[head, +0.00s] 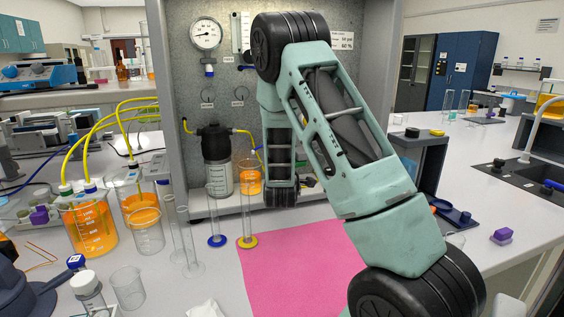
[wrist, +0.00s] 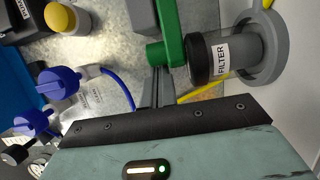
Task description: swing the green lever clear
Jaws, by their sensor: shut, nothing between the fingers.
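The green lever (wrist: 170,32) runs down from the top edge of the wrist view and ends in a rounded green end just left of the filter's black cap. My gripper (wrist: 157,74) is shut and empty, its dark fingertips at or just below the lever's lower end. I cannot tell whether they touch it. The grey filter housing (wrist: 248,50) with its FILTER label lies to the right of the lever. In the head view my own arm covers the lever, the filter and my gripper.
In the wrist view, blue valve handles (wrist: 58,83) and a yellow knob (wrist: 60,17) are left of the lever, and a yellow tube (wrist: 201,92) passes below the filter. In the head view, glass cylinders (head: 216,215) and a pink mat (head: 295,265) lie before the grey panel (head: 180,60).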

